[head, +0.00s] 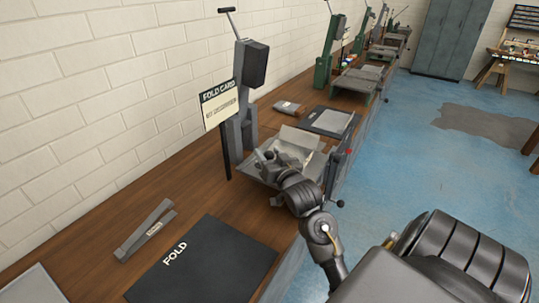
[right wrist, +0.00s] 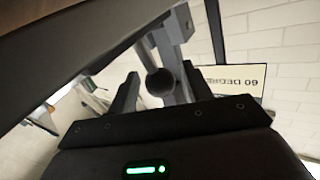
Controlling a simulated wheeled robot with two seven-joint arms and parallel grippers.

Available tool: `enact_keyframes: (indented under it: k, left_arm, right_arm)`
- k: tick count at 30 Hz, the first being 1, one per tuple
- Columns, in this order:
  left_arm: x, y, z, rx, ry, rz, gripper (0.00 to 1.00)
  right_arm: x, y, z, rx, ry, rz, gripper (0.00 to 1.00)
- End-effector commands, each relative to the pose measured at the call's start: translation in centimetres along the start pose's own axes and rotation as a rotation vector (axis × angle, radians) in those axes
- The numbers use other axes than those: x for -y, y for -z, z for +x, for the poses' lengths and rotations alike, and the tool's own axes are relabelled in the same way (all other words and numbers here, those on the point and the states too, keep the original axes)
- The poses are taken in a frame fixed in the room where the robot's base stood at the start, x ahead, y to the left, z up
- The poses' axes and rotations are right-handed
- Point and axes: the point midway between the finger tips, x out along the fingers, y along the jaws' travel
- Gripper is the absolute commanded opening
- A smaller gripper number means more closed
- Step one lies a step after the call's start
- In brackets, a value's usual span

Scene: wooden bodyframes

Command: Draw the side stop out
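A grey bench machine (head: 250,70) with a tall upright and a top handle stands against the wall, with a card in its tray (head: 292,143). My right gripper (head: 266,157) reaches over the near edge of that tray. In the right wrist view its two dark fingers (right wrist: 160,92) are apart, with a dark ball knob (right wrist: 160,82) showing between or just beyond them. I cannot tell whether they touch it. A grey bar runs behind the knob. I cannot tell for sure which part is the side stop. My left gripper is out of view.
A sign (head: 220,104) stands at the machine's left. A black FOLD mat (head: 215,265) and a grey stapler-like tool (head: 146,230) lie nearer on the wooden bench. A dark ball-ended lever (head: 340,203) sticks out at the front edge. Green machines (head: 328,50) stand farther back.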

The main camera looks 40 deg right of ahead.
Motion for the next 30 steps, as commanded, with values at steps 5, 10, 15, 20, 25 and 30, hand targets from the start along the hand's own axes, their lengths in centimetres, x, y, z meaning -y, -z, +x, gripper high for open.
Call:
enact_keyframes:
  k: [5,10,15,20,25,30]
  left_arm:
    - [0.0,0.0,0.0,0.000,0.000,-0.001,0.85]
    - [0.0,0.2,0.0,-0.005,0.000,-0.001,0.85]
    - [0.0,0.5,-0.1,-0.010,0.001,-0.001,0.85]
    - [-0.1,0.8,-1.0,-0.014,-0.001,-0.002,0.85]
    - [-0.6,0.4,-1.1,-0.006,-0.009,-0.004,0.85]
    - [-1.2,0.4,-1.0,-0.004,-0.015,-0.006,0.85]
  right_arm:
    - [0.0,0.0,0.0,0.000,0.000,0.000,0.26]
    - [0.0,0.0,0.0,0.000,-0.001,0.000,0.04]
    - [0.0,0.0,-0.1,0.001,-0.001,0.001,0.00]
    - [1.9,-0.3,-1.2,0.004,0.002,0.006,0.00]
    - [3.0,-0.6,-2.1,0.004,0.001,0.002,0.00]
    - [3.1,-0.8,-2.1,0.004,0.003,0.000,0.00]
